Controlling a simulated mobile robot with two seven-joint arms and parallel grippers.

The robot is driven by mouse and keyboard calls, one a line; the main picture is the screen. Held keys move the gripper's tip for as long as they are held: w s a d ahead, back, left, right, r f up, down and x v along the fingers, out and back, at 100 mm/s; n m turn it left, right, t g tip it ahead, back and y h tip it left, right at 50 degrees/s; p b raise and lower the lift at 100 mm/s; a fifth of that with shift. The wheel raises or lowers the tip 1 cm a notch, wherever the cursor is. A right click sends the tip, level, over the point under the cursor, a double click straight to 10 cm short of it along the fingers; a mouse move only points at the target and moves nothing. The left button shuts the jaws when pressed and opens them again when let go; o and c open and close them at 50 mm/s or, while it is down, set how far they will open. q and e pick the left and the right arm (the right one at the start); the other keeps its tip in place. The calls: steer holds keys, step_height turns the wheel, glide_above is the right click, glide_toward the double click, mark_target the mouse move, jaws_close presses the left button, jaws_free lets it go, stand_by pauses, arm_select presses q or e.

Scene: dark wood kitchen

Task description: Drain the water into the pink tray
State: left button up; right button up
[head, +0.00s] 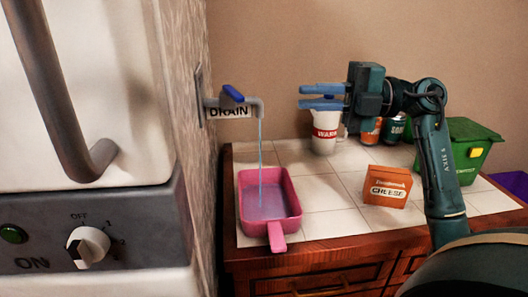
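The pink tray (290,197) sits on the white tiled counter at its left end, with its handle toward the front edge. A drain tap (247,104) with a blue lever (233,93) and a "DRAIN" label sticks out from the wall above it. A thin blue stream of water (261,160) runs from the spout into the tray, and bluish liquid shows in the tray. My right gripper (303,96) is to the right of the tap, pointing left, apart from the lever. Its two blue fingers are spaced apart with nothing between them. My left gripper is not in view.
A white and red cup (325,133) stands behind the tray, below my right gripper. Orange and dark cans (371,131) stand to its right. An orange cheese box (387,187) and a green bin (472,150) are on the right. A white appliance with a knob (88,245) fills the left.

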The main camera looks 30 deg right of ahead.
steer(key=shift+w+d+n+g, duration=0.15)
steer(key=shift+w+d+n, duration=0.1)
steer(key=shift+n, duration=0.35)
steer(key=shift+w+d+n+g, duration=0.1)
steer(key=shift+w+n+g, duration=0.1)
steer(key=shift+n, duration=0.4)
jaws_close()
steer(key=n+g+y+b, duration=0.25)
steer(key=n+g, duration=0.35)
steer(key=n, duration=1.4)
glide_toward(233, 93)
arm_select(q)
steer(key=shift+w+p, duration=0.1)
steer(key=shift+p, duration=1.15)
arm_select(e)
steer(key=a, duration=0.5)
steer(key=shift+w+a+f, duration=0.15)
steer(key=shift+a+f, duration=0.2)
steer(key=shift+a, duration=0.05)
